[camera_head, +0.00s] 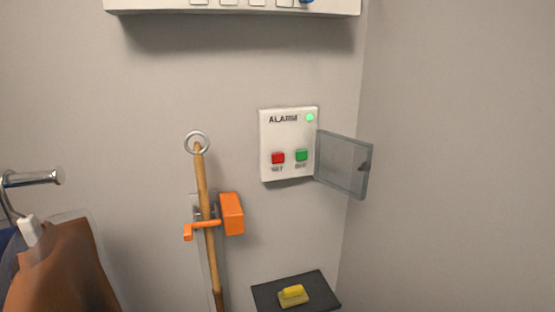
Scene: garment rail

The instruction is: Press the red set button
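The red button (278,158) sits at the lower left of a white alarm panel (289,133) on the wall. The small label under it is too blurred to read surely. A green button (302,155) is just to its right. A green light (310,118) glows at the panel's top right, beside the word ALARM. A clear grey cover (343,164) is swung open to the right, so both buttons are uncovered. Neither of my grippers is in view.
A wooden pole (203,220) with a ring top stands left of the panel in an orange holder (231,213). A dark shelf (266,297) bears a yellow object (293,295) below. Garments (62,268) hang from a rail (33,178) at left. A white unit (232,7) is above.

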